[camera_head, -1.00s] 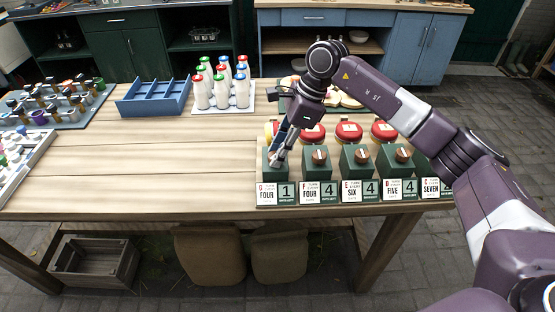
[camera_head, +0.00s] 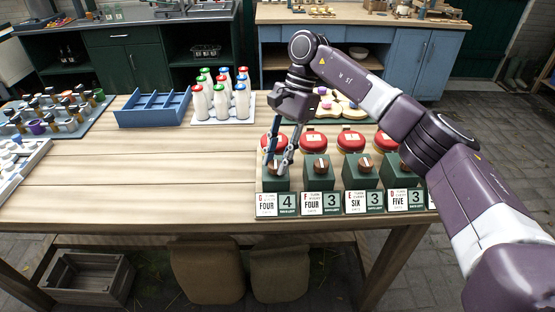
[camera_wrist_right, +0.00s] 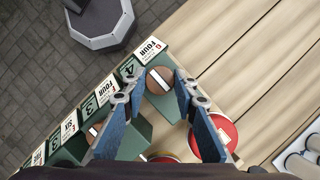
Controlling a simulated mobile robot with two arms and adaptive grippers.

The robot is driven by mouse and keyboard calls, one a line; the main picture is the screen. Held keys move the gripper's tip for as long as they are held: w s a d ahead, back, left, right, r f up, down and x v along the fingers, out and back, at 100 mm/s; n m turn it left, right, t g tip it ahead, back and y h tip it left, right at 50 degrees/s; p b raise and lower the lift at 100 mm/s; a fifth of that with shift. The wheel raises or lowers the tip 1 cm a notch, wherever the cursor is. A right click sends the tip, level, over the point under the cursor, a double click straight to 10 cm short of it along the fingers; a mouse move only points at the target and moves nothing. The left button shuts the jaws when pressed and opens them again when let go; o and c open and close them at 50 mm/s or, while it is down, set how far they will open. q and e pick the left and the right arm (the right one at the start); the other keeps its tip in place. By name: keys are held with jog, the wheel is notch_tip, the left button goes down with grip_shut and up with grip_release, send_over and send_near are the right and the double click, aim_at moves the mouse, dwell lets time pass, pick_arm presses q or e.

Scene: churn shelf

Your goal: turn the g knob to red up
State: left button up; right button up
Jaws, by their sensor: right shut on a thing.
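The g knob (camera_wrist_right: 160,80) is a round brown knob with a pale line across it, on the leftmost green box (camera_head: 276,181) of the row. Its card (camera_head: 266,205) reads G FOUR, and the plate beside it (camera_head: 287,203) shows 4. My right gripper (camera_head: 277,163) comes down on this knob from above and behind. In the right wrist view its two blue fingers (camera_wrist_right: 161,100) lie on either side of the knob, shut on it. I cannot make out any red mark on the knob. My left gripper is not in view.
More green boxes with brown knobs, such as the F knob (camera_head: 320,166), stand close to the right. Red round tops (camera_head: 312,143) sit behind them. A blue divided tray (camera_head: 153,107) and several milk bottles (camera_head: 221,98) stand farther back. The tabletop (camera_head: 150,165) left of the boxes is clear.

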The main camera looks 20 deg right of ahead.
jog(key=shift+r, duration=0.1)
dwell(0.4)
jog(key=o, duration=1.2)
jog(key=shift+c, duration=0.2)
jog(key=v, duration=1.2)
jog(key=shift+w, duration=0.1)
